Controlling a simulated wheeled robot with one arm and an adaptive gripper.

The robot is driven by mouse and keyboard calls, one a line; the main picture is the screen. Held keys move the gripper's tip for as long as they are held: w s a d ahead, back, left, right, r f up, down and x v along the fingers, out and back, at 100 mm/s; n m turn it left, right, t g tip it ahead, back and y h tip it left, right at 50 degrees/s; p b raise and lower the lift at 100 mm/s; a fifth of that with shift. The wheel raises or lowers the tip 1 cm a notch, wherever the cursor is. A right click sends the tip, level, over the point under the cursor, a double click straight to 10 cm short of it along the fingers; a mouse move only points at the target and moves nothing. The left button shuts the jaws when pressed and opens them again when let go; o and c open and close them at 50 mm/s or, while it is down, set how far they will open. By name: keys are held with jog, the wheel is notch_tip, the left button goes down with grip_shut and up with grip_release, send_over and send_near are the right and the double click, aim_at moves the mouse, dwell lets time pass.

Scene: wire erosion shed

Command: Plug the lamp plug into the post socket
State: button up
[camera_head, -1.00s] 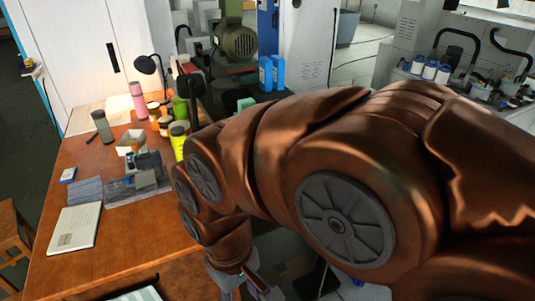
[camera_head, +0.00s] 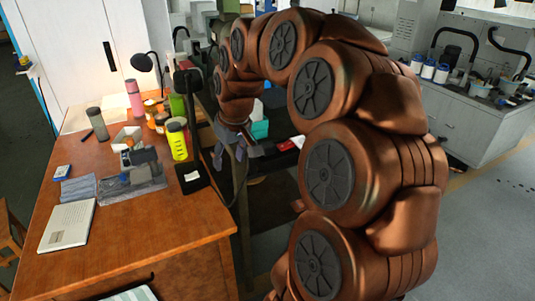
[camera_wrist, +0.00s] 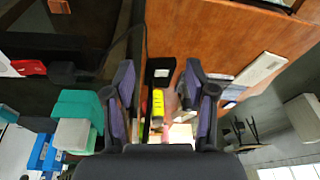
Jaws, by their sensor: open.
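My gripper (camera_head: 236,150) is open and points down beside the right edge of the desk. In the wrist view its two fingers (camera_wrist: 161,92) are apart, with nothing held between them. A dark post with a black box (camera_head: 188,80) at its top rises from a black base plate (camera_head: 193,178) with a white label, at the desk's right edge. The base plate also shows between the fingers in the wrist view (camera_wrist: 158,73). The socket opening cannot be made out. A black desk lamp (camera_head: 145,62) stands at the back. A black block with a cable (camera_wrist: 63,72), possibly the plug, lies off the desk.
The wooden desk (camera_head: 150,240) holds a yellow bottle (camera_head: 176,140), a grey flask (camera_head: 97,124), a laptop-like white slab (camera_head: 68,225) and a pink bottle (camera_head: 134,98). Teal boxes (camera_wrist: 78,105) and a red item (camera_wrist: 28,67) lie beyond the desk edge. The desk's front is mostly clear.

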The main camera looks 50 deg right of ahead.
jog(key=m+t+h+b, duration=0.1)
jog(key=m, duration=0.1)
send_near(268, 144)
notch_tip(268, 144, down, 2)
jog(key=shift+w+a+f, duration=0.2)
jog(key=shift+w, duration=0.2)
jog(key=shift+x, duration=1.25)
jog(key=shift+w+f, duration=0.1)
jog(key=shift+d+p+x, duration=0.15)
jog(key=shift+p+x, duration=0.4)
jog(key=shift+x, duration=0.7)
jog(key=shift+d+p+x, duration=0.15)
jog(key=shift+p+x, duration=0.35)
jog(key=shift+x, duration=0.75)
jog(key=shift+c, duration=0.4)
